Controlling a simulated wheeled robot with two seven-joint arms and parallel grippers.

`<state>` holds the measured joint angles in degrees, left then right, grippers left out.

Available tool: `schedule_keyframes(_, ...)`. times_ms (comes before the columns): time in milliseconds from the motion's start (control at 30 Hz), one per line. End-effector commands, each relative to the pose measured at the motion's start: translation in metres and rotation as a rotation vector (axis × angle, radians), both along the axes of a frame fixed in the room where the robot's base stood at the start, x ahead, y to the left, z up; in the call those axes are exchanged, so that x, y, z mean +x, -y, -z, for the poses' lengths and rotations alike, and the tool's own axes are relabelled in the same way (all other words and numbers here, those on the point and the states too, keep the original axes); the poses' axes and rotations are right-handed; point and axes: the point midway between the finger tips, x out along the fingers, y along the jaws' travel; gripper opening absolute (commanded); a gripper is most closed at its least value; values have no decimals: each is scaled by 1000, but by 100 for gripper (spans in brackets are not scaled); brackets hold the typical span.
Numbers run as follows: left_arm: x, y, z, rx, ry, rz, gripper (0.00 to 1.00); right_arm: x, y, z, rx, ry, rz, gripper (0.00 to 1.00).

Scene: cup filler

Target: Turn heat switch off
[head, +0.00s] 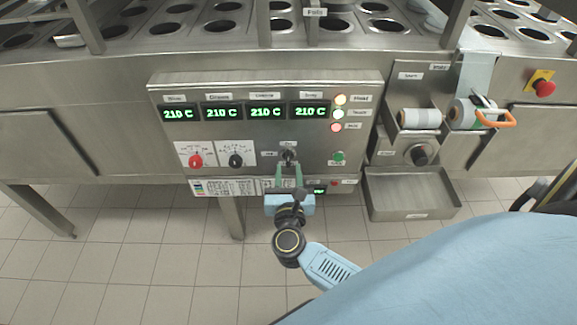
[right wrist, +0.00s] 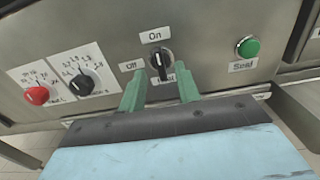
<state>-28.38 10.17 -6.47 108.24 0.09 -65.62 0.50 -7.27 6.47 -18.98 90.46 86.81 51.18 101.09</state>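The heat switch (head: 289,155) is a black rotary knob on the steel control panel (head: 360,95). It also shows in the right wrist view (right wrist: 160,63), with an "On" label above it and an "Off" label to its left. The knob's pointer looks upright, toward "On". A label below the knob is partly hidden. My right gripper (head: 289,172) is just below the knob. In the right wrist view its two green fingers (right wrist: 160,88) are apart, one at each side below the knob, with nothing between them. Whether they touch the panel cannot be told. My left gripper is not in view.
A red knob (head: 195,161) and a black dial (head: 236,161) are left of the switch. A green button (head: 338,157) is to the right. A metal tray (head: 410,195) juts out at lower right. A red emergency button (head: 544,88) is far right.

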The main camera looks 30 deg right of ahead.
Motion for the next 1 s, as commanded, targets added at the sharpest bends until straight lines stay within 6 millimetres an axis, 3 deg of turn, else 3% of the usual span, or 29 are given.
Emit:
schedule_keyframes(200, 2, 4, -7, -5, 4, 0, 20, 21, 13, 1, -2, -1, 0, 33)
schedule_keyframes(567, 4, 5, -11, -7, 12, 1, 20, 25, 15, 0, -2, -1, 0, 33)
schedule_keyframes(800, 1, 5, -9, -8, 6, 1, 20, 25, 15, 0, -2, -1, 0, 1)
schedule_keyframes(1000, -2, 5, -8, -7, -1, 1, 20, 24, 15, 0, -3, -3, 0, 0)
